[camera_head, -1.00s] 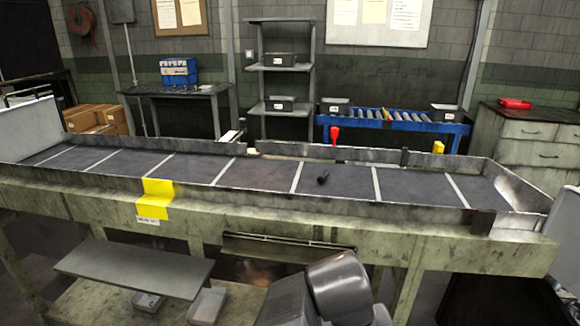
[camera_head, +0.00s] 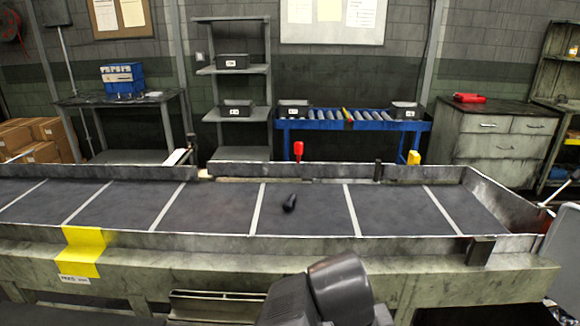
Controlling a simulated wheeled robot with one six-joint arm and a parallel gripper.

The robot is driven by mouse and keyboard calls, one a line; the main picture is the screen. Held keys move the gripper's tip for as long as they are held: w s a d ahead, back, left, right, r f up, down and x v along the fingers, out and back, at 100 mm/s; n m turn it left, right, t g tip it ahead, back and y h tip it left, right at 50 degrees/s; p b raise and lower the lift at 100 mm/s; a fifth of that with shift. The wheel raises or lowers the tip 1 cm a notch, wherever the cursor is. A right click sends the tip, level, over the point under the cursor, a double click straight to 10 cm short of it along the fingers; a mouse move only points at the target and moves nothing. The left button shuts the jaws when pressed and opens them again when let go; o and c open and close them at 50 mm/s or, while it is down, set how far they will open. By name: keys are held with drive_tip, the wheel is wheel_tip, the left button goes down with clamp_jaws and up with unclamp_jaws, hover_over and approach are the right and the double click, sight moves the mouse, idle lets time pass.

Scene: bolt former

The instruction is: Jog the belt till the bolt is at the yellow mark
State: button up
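The bolt is well to the right of the mark. A red knob (camera_head: 298,150) and a yellow block (camera_head: 414,158) stand at the belt's far side. A dark grey part of my arm shows at the bottom middle; my gripper is not in view.
The conveyor's near beam (camera_head: 190,268) crosses in front of me. Behind stand a grey shelf (camera_head: 237,115), a blue roller table (camera_head: 352,125), a drawer cabinet (camera_head: 487,150) and a side table (camera_head: 122,99). Cardboard boxes (camera_head: 30,140) stand at the left.

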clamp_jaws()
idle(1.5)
